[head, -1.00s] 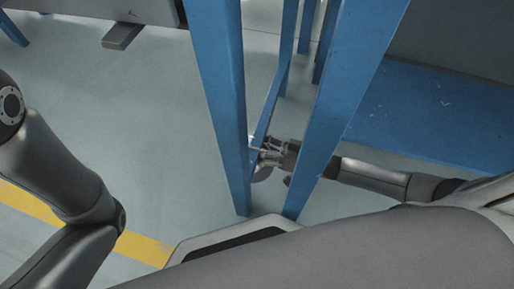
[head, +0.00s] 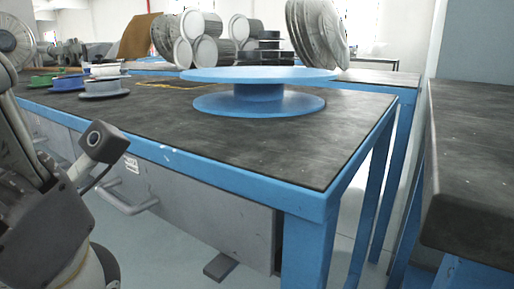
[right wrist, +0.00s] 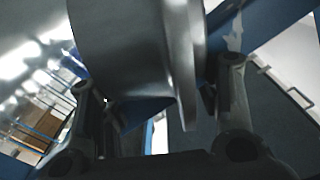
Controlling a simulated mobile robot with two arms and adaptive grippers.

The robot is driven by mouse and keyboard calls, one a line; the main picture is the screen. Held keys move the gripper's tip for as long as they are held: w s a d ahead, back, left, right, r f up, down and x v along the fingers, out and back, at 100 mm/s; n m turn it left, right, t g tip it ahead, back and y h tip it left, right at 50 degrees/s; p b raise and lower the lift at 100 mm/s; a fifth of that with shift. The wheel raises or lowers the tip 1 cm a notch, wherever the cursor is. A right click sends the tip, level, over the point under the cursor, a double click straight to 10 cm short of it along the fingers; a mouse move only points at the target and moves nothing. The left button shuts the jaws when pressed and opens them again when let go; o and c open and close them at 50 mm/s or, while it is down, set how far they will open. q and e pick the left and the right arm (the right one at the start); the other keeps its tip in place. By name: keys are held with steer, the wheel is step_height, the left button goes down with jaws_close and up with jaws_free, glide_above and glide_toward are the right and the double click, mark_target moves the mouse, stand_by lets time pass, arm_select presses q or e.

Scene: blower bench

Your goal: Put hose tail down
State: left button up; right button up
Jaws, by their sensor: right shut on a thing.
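A grey, round, flanged metal piece (right wrist: 130,50), which looks like the hose tail, fills the upper middle of the right wrist view. My right gripper (right wrist: 160,110) is shut on it, with one finger on each side. The piece's far end is cut off by the picture's top edge. In the head view neither my right gripper nor this piece shows. My left gripper (head: 22,140) is at the head view's left edge, in front of the bench.
A blue-framed bench (head: 215,150) with a dark top carries a blue round turntable (head: 260,104). Small spools (head: 103,88) stand at its left, and grey cylinders (head: 205,50) farther back. Another dark-topped bench (head: 475,160) is at right. The near top is clear.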

step_height(320, 180, down, 9)
steer(key=b, duration=0.6)
steer(key=shift+r, duration=0.2)
steer(key=shift+s+d+r+p, duration=0.2)
steer(key=shift+s+d+p, duration=0.15)
steer(key=shift+d+p, duration=0.15)
steer(key=shift+s+d+r+p, duration=0.15)
steer(key=shift+s+d+p, duration=0.2)
steer(key=shift+d+p, duration=0.15)
steer(key=shift+s+d+f, duration=0.15)
steer(key=shift+s+d, duration=0.1)
steer(key=shift+d, duration=0.15)
